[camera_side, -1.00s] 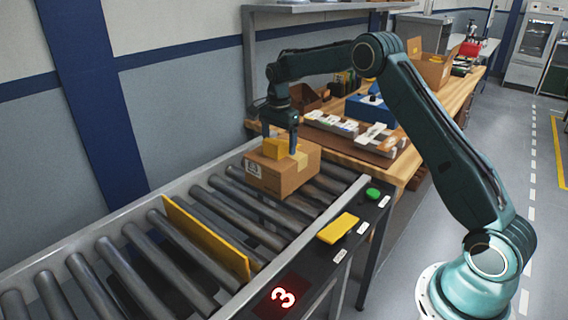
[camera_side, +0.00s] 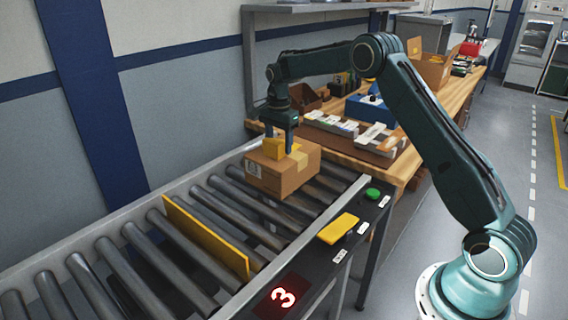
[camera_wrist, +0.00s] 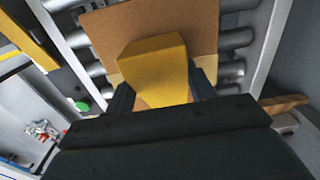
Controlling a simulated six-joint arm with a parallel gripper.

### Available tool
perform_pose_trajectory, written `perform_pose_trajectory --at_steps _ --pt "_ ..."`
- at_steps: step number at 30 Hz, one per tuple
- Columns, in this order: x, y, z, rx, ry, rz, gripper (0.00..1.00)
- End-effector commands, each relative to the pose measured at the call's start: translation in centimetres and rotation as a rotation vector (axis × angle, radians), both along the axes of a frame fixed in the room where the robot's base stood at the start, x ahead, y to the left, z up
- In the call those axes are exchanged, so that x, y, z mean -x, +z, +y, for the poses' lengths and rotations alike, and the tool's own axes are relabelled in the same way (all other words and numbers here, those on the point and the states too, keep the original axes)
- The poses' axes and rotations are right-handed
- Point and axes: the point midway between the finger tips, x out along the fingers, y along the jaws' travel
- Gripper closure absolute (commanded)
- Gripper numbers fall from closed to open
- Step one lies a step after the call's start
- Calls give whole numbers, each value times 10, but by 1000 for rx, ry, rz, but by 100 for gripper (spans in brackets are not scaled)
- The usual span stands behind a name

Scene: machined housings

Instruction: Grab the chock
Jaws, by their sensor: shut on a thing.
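The chock is a yellow wedge-shaped block (camera_side: 273,147), seen just above the top of a cardboard box in the side view. In the wrist view the yellow chock (camera_wrist: 156,68) sits between the two dark fingers of my gripper (camera_wrist: 160,90). My gripper (camera_side: 279,145) points down over the box and is shut on the chock. Whether the chock still touches the box top cannot be told. The cardboard box (camera_side: 287,177) is closed and taped, and rests on the conveyor rollers.
A roller conveyor (camera_side: 190,262) runs below, with a yellow upright plate (camera_side: 207,238) across it. A yellow pad (camera_side: 338,228) and a green button (camera_side: 373,194) are on its side rail. A wooden workbench (camera_side: 405,172) with trays and boxes stands behind.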

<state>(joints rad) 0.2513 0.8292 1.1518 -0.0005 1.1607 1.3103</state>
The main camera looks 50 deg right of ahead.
Motion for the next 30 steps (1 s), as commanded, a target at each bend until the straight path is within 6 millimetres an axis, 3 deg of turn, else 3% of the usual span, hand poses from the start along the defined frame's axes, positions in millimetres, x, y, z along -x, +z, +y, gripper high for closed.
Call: perform_pose_trajectory --at_steps 8,14,30 --pt "-1 7 0 1 0 -2 74" --pt "-1 26 0 1 0 -4 74" --pt "-1 132 0 2 0 -5 74"
